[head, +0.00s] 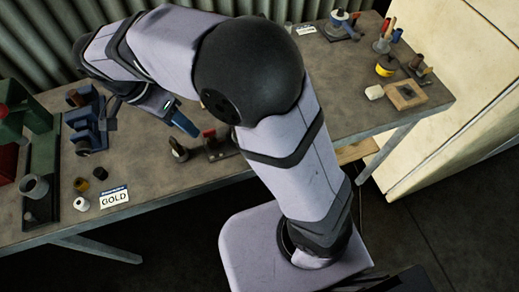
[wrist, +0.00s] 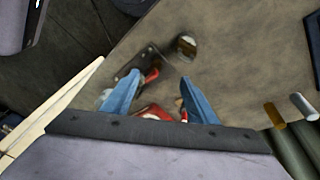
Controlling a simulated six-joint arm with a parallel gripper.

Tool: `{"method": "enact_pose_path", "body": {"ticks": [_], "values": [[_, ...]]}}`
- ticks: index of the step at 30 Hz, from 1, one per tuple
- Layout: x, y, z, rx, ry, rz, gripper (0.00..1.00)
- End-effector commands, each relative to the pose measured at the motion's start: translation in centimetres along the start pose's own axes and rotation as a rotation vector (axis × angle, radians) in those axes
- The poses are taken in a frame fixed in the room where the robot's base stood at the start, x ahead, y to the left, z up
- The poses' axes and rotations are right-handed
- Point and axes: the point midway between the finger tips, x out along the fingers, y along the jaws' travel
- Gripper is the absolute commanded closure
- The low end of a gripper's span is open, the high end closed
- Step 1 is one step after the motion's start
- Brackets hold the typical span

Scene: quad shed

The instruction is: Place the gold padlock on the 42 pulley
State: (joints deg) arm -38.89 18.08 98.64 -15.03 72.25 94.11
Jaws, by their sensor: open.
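My gripper (wrist: 158,105) is open, with its two blue fingers apart over the bench in the wrist view. In the head view its blue fingertip (head: 184,124) shows beside my arm. Red-handled pieces on a dark base (wrist: 135,62) lie ahead of and between the fingers. A small round dark and tan piece (wrist: 186,46) stands beyond them, apart from the fingers. In the head view a dark piece with a pale face (head: 178,151) stands next to a red-topped item (head: 210,135). I cannot tell for sure which piece is the gold padlock. No number 42 is readable.
A card reading GOLD (head: 115,198) lies near the bench's front left, by small cylinders (head: 81,185). A green and red machine (head: 40,150) and blue vise-like tool (head: 88,125) stand left. A yellow can (head: 385,68) and wooden block (head: 405,95) stand right.

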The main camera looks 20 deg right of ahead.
Motion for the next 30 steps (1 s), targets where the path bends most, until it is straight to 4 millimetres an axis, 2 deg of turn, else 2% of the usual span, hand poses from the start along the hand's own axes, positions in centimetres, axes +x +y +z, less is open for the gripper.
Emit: {"method": "enact_pose_path", "body": {"ticks": [1, 3, 7, 12, 18, 24, 30], "values": [[1.1, 1.6, -1.5, -0.057, -0.030, 0.003, 0.47], [2.7, 3.6, -2.8, -0.161, -0.071, -0.006, 0.47], [5.4, 7.3, -4.5, -0.338, -0.133, -0.046, 0.47], [8.5, 12.2, -5.4, -0.548, -0.178, -0.121, 0.47], [11.3, 16.8, -5.1, -0.737, -0.182, -0.201, 0.47], [12.6, 18.9, -4.5, -0.834, -0.169, -0.240, 0.47], [12.8, 19.2, -4.4, -0.856, -0.164, -0.247, 0.47]]}}
